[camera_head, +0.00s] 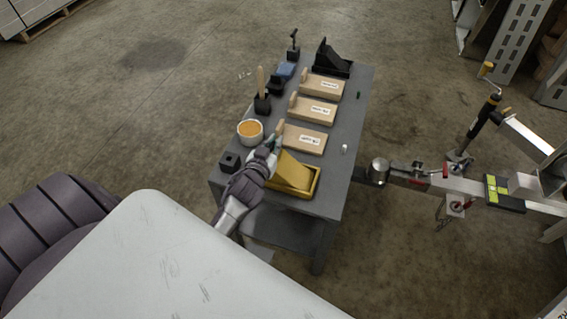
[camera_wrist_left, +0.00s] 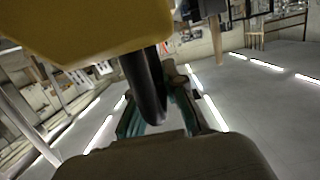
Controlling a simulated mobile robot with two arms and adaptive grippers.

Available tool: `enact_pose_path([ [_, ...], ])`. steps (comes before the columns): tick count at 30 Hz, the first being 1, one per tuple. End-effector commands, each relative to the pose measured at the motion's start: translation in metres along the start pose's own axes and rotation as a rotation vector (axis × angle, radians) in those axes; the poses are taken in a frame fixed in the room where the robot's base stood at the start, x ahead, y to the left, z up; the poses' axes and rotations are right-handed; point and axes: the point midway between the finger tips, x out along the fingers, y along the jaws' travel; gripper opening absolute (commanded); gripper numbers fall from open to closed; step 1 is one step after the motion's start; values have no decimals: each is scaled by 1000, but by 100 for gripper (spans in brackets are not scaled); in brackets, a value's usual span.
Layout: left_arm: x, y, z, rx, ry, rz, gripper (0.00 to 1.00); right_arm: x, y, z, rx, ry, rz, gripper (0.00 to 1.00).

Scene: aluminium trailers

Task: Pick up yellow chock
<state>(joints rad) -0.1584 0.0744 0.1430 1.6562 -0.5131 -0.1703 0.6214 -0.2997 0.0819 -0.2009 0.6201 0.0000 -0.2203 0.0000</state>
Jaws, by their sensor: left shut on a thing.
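The yellow chock (camera_head: 293,172) is a wedge in a yellow tray-like holder (camera_head: 296,193) at the near end of the grey table. My left gripper (camera_head: 276,146) is at the upper left corner of the chock, shut on it. In the left wrist view a large yellow surface of the chock (camera_wrist_left: 90,28) fills the upper left, right by a dark finger of the left gripper (camera_wrist_left: 160,115). The exact contact is partly hidden by the hand. I cannot tell whether the chock is clear of the holder. My right gripper is not in view.
The grey table (camera_head: 340,165) also holds wooden boards with labels (camera_head: 305,138), a white pot with orange contents (camera_head: 250,131), a black chock (camera_head: 332,56) and small black holders. A trailer hitch (camera_head: 430,178) stands close at the right. Floor is open at the left.

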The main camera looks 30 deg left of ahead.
Motion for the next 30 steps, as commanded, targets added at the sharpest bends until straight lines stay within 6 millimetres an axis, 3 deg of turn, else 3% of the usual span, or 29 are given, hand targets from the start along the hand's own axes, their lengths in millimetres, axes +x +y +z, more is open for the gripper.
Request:
enact_pose_path([
  [13, -1, 1, -7, -1, 5, 2, 0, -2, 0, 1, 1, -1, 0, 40],
  [27, -8, 0, -44, -1, 6, 1, 0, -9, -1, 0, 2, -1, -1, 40],
  [30, -10, 10, -47, -4, 6, 2, 0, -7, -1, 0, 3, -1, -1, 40],
])
